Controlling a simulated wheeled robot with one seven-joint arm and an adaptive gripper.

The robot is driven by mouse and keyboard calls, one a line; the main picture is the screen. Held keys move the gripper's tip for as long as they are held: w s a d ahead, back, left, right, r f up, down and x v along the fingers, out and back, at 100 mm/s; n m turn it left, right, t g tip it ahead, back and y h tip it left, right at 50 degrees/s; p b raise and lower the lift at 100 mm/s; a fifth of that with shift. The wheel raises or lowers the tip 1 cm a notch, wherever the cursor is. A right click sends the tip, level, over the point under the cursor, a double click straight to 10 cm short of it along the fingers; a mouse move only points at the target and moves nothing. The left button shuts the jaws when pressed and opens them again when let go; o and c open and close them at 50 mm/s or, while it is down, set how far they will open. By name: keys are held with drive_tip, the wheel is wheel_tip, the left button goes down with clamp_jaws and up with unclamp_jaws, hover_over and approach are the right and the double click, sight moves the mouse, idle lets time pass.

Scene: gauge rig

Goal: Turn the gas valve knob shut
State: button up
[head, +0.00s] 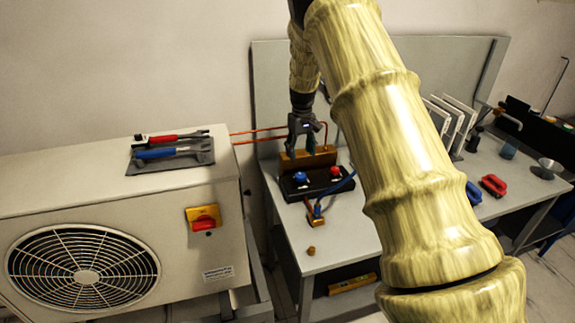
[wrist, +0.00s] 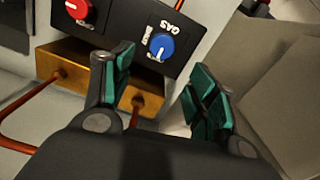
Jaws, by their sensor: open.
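The gas valve knob is blue (wrist: 160,45) with a white pointer mark. It sits on a black panel beside the word GAS, with smaller lettering I cannot read. In the head view the blue knob (head: 300,177) is at the left of the black box (head: 316,182) on the bench. My gripper (wrist: 163,82) is open and empty, its green-padded fingers apart. The knob shows beyond the gap between them, nearer the left finger, with no visible contact. In the head view my gripper (head: 304,146) hangs above and behind the box.
A red knob (head: 335,170) is on the same box. A blue hose and brass fitting (head: 316,218) lie in front. An outdoor unit (head: 120,220) carrying tools stands left. Bench space in front is mostly clear.

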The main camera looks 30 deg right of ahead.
sight(301, 175)
drive_tip(key=shift+w+a+f+p, duration=0.1)
drive_tip(key=shift+w+f+p, duration=0.2)
drive_tip(key=shift+w+f, duration=0.15)
drive_tip(key=shift+s+f+p, duration=0.35)
drive_tip(key=shift+s+f, duration=0.15)
drive_tip(key=shift+f, duration=0.1)
drive_tip(key=s+f, duration=0.1)
drive_tip(key=s+f+p, duration=0.1)
drive_tip(key=s, duration=0.1)
drive_tip(key=shift+f, duration=0.15)
drive_tip(key=shift+s+f+t, duration=0.25)
drive_tip(key=shift+t, duration=0.05)
drive_tip(key=w+f, duration=0.2)
drive_tip(key=w+f+p, duration=0.1)
drive_tip(key=w+f, duration=0.1)
drive_tip(key=f, duration=0.1)
drive_tip(key=shift+f, duration=0.15)
drive_tip(key=shift+s+r, duration=0.4)
drive_tip(key=shift+s, duration=0.25)
drive_tip(key=shift+s+r, duration=0.55)
drive_tip(key=shift+s, duration=0.15)
drive_tip(key=c, duration=0.4)
drive_tip(key=shift+w+f, duration=0.1)
drive_tip(key=c, duration=0.4)
drive_tip(key=shift+w+a+f, duration=0.1)
drive_tip(key=shift+w+f, duration=0.45)
drive_tip(key=shift+w, duration=0.05)
drive_tip(key=shift+c, duration=1.2)
drive_tip(key=shift+s, duration=0.15)
